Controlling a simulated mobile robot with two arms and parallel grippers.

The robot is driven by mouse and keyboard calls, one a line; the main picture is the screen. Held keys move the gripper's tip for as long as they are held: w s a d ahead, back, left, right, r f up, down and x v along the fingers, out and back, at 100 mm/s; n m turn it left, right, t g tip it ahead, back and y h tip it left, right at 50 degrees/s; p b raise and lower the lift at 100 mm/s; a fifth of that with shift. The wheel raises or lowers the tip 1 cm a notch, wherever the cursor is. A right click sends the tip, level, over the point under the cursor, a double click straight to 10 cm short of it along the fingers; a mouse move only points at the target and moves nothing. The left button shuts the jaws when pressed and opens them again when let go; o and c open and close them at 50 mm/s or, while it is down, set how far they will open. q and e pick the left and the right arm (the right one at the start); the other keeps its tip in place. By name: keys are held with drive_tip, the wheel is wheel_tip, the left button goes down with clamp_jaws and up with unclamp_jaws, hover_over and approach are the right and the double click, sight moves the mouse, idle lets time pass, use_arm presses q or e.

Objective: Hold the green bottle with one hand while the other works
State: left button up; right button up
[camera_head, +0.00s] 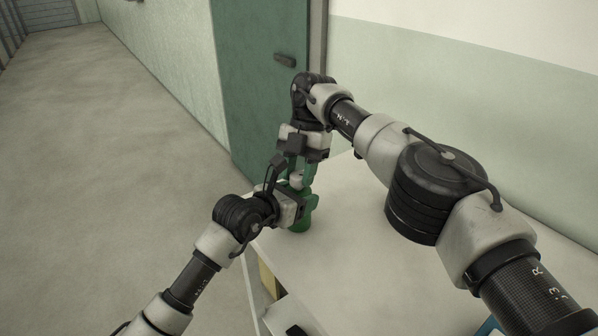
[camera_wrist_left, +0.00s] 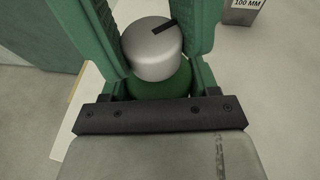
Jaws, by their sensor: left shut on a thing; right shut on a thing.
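The green bottle (camera_head: 299,226) stands upright near the left edge of the white table (camera_head: 375,275). My left gripper (camera_head: 303,203) is shut around its body from the left and hides much of it. The bottle's silver cap (camera_head: 296,180) shows just above that gripper. My right gripper (camera_head: 298,176) points down from above and is shut at the cap. In the left wrist view the silver cap (camera_wrist_left: 152,50) has a black mark on top, with the green bottle (camera_wrist_left: 165,82) below it. Green fingers stand on both sides of the cap there.
A grey block (camera_wrist_left: 242,10) labelled "100 MM" is at the top right of the left wrist view. A green door (camera_head: 262,90) and a pale wall lie behind the table. A blue thing (camera_head: 490,326) shows at the bottom edge. Open floor lies left.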

drive_tip(key=shift+n, duration=0.3)
drive_tip(key=o, duration=0.7)
drive_tip(key=shift+c, duration=0.2)
